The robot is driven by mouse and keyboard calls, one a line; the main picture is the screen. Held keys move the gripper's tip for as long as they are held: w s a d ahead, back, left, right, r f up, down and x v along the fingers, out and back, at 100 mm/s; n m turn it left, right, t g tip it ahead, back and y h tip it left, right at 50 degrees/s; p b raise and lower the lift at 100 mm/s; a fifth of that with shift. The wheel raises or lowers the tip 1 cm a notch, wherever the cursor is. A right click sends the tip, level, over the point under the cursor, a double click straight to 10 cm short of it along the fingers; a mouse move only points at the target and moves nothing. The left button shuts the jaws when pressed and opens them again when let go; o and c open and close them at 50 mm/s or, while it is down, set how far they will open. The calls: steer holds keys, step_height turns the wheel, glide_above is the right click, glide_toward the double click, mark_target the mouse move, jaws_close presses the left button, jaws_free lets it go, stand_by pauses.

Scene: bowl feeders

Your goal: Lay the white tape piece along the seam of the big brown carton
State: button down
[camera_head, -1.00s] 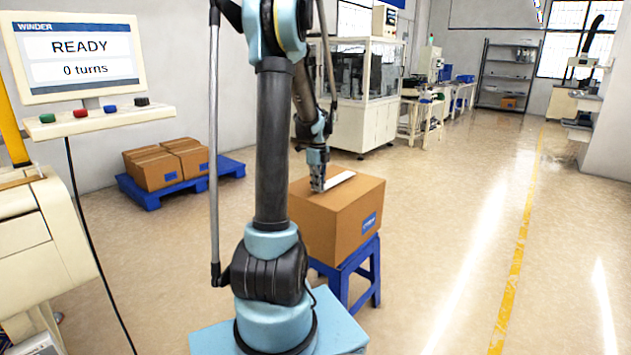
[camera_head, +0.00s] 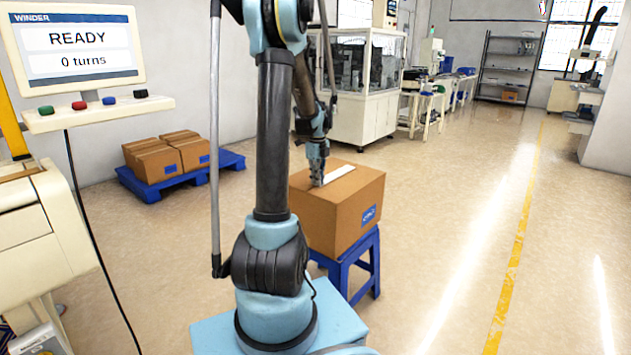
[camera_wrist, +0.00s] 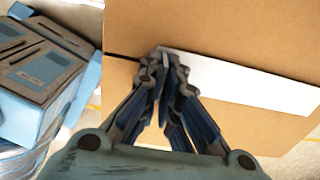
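The big brown carton (camera_head: 337,217) stands on a blue stool, with a blue label on its side. The white tape piece (camera_head: 340,174) lies across the top, roughly in line with the seam. In the wrist view the tape (camera_wrist: 250,84) runs from my fingertips to the right, and a short dark stretch of seam (camera_wrist: 121,57) shows left of them. My gripper (camera_head: 317,184) points down at the tape's near left end. In the wrist view its fingertips (camera_wrist: 166,58) come together at that end and look shut on it, though they hide the contact itself.
The blue stool (camera_head: 352,264) holds the carton close in front of my base. Smaller cartons sit on a blue pallet (camera_head: 150,190) at the left. A winder screen (camera_head: 80,50) reads READY, 0 turns. Open floor lies to the right.

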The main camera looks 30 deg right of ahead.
steer(key=shift+f, duration=0.25)
stand_by(0.6)
steer(key=c, duration=1.7)
jaws_free()
steer(key=shift+w+r, duration=0.1)
step_height(320, 180, up, 11)
steer(key=shift+a+f, duration=0.1)
steer(key=shift+r, duration=0.45)
steer(key=shift+a, duration=0.1)
